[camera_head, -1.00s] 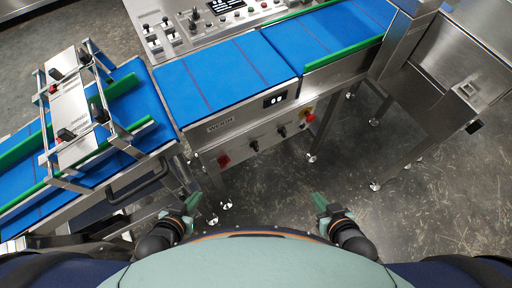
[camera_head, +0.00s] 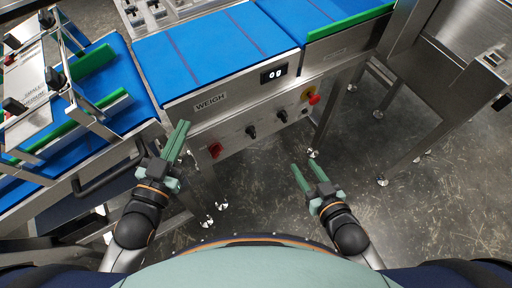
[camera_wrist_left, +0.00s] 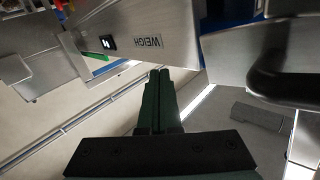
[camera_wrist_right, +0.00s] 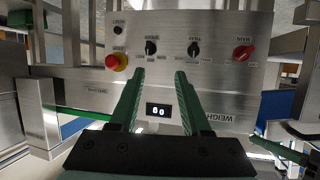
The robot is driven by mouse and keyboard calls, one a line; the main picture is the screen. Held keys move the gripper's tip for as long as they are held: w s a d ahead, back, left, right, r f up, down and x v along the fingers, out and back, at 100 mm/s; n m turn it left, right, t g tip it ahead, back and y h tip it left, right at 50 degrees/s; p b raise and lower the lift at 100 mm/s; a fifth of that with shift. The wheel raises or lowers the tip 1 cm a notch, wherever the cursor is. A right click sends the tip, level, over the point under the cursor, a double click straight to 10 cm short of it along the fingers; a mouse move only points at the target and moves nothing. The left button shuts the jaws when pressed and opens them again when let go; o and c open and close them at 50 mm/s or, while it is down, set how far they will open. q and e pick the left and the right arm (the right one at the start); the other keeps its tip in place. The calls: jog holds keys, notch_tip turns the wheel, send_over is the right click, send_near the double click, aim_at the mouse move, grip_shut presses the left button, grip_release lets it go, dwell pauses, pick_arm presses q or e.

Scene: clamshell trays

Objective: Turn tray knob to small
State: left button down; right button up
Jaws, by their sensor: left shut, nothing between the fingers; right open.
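Two black knobs stick out of the steel front panel below the WEIGH sign: a left knob (camera_head: 251,131) and a right knob (camera_head: 282,115). Both also show in the right wrist view, upside down, as a dark knob (camera_wrist_right: 194,48) and another (camera_wrist_right: 151,47). My left gripper (camera_head: 182,125) is shut and empty, left of the red switch. My right gripper (camera_head: 302,168) is open and empty, in front of and below the panel, touching nothing.
The panel also bears a red switch (camera_head: 216,150), a red emergency stop (camera_head: 314,99) and a display (camera_head: 273,74). A blue belt (camera_head: 215,45) runs above. A rail handle (camera_head: 108,168) and metal frame stand at left. The floor before the panel is clear.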

aim_at(254, 134)
jog(key=w+a+f+n+t+y+b, duration=0.25)
jog(key=a+f+y+b, duration=0.35)
jog(key=b, duration=0.6)
pick_arm(q)
jog(key=s+d+r+m+t+h+b, duration=0.2)
jog(key=s+r+m+t+h+b, duration=0.1)
jog(key=s+r+m+h, duration=0.4)
jog(key=t+h, duration=0.1)
jog(key=h, duration=0.2)
jog(key=shift+d+t, duration=0.4)
pick_arm(e)
jog(key=shift+h, duration=0.6)
jog(key=x, duration=1.2)
jog(key=shift+w+a+r, duration=0.15)
jog(key=shift+a+r, duration=0.15)
jog(key=shift+r, duration=0.1)
pick_arm(q)
jog(key=shift+s+r, duration=0.1)
pick_arm(e)
grip_shut()
